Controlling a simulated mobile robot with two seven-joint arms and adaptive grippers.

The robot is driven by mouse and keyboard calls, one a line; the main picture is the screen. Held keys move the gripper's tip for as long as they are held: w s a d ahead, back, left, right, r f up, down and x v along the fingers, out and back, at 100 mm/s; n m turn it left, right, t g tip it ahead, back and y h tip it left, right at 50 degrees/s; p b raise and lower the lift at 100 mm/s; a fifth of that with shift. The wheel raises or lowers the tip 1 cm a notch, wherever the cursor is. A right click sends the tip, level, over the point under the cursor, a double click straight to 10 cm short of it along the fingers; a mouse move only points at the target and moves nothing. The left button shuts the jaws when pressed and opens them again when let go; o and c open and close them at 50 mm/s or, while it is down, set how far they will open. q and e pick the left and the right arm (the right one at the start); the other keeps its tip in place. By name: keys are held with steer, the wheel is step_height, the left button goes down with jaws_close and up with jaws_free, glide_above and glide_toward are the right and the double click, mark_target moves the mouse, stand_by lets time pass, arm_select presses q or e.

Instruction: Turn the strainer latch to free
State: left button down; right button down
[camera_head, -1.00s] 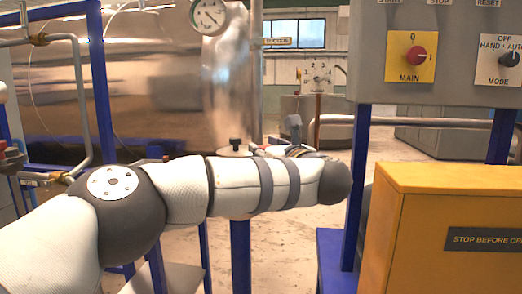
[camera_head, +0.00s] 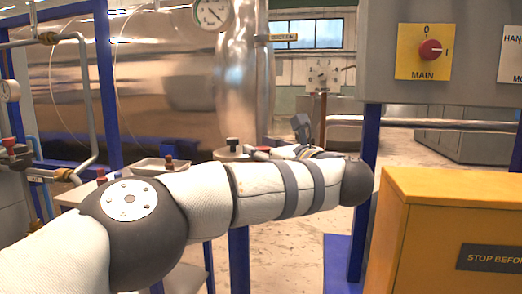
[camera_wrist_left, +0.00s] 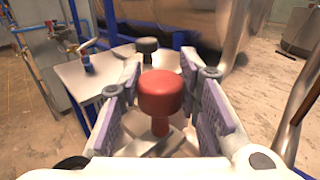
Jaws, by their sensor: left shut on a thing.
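A red round knob (camera_wrist_left: 160,97) on a short stem, which I take to be the strainer latch, stands upright in the middle of the left wrist view. My left gripper (camera_wrist_left: 160,120) has its purple-padded fingers on both sides of the knob and is shut on it. My right gripper is in neither view.
A black knob (camera_head: 232,145) stands left of my gripper; it also shows beyond the red knob in the left wrist view (camera_wrist_left: 147,46). A large metal tank (camera_head: 150,85) is behind. A yellow box (camera_head: 450,210) and a grey control panel (camera_head: 440,75) stand to the right.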

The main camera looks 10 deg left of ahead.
arm_select(q)
steer(key=c, duration=1.2)
jaws_free()
steer(key=shift+o, duration=0.2)
